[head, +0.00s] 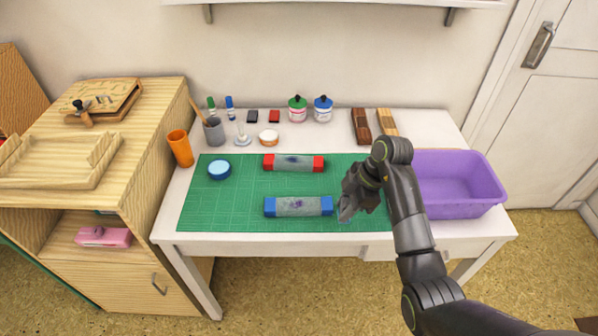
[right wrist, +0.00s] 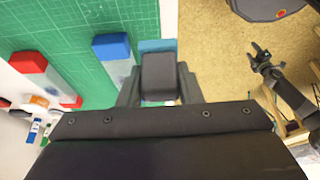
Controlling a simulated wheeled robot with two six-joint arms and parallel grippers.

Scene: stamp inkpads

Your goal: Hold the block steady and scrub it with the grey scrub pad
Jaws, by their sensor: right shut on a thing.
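A block with blue ends (head: 298,206) lies on the green cutting mat (head: 225,205), its grey middle marked with a purple stain. A similar block with red ends (head: 294,163) lies behind it. Both also show in the right wrist view, the blue-ended one (right wrist: 112,46) nearer the jaws. My right gripper (head: 346,210) is just right of the blue-ended block, apart from it. It is shut on the grey scrub pad (right wrist: 160,75), mostly hidden in the head view. My left gripper (right wrist: 257,56) shows small in the right wrist view, away over the floor, apparently open and empty.
A purple bin (head: 465,208) stands at the table's right. A round blue tin (head: 220,169) lies on the mat's left. Jars, markers, a grey cup (head: 214,131), an orange cup (head: 180,148) and wooden strips (head: 361,126) line the back and left. The mat's front left is clear.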

